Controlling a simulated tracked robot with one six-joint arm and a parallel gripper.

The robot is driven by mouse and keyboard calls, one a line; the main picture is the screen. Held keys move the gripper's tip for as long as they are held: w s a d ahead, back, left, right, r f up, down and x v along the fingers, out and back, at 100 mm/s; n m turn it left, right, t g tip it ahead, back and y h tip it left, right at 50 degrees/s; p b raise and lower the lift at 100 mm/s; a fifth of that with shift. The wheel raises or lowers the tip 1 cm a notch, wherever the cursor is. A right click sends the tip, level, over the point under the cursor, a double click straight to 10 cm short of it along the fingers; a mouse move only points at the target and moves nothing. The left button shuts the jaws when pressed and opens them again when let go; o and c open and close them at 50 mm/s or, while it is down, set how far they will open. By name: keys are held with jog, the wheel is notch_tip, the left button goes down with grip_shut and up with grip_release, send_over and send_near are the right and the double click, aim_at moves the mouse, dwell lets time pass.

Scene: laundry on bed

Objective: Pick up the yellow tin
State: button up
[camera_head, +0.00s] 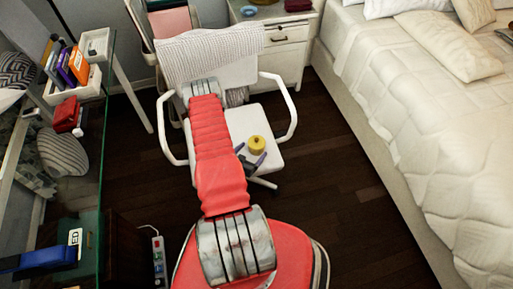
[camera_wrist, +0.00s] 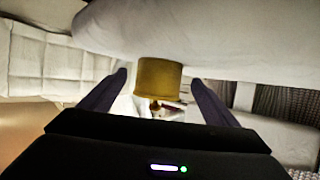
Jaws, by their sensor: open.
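The yellow tin (camera_head: 257,145) stands on the seat of the white chair (camera_head: 279,130) in the head view. In the wrist view the tin (camera_wrist: 158,75) is in the middle, against the pale seat (camera_wrist: 190,30) that fills the top of the picture. My gripper (camera_head: 250,159) is open and empty, low over the seat on the near side of the tin. In the wrist view its dark fingers (camera_wrist: 160,77) stand apart, one on each side of the tin, with a gap to both. I cannot tell how far the tin reaches between them.
White armrests (camera_head: 291,112) flank the seat, and a striped cloth (camera_head: 210,53) hangs over the backrest. A glass desk (camera_head: 92,180) with books is at left. A bed (camera_head: 430,120) is at right. Dark floor (camera_head: 330,180) lies open between chair and bed.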

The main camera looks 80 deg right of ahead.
aim_at(255, 144)
jog(key=shift+x, duration=1.6)
jog(key=shift+s, duration=0.1)
jog(key=c, duration=1.4)
jog(key=shift+r, duration=5)
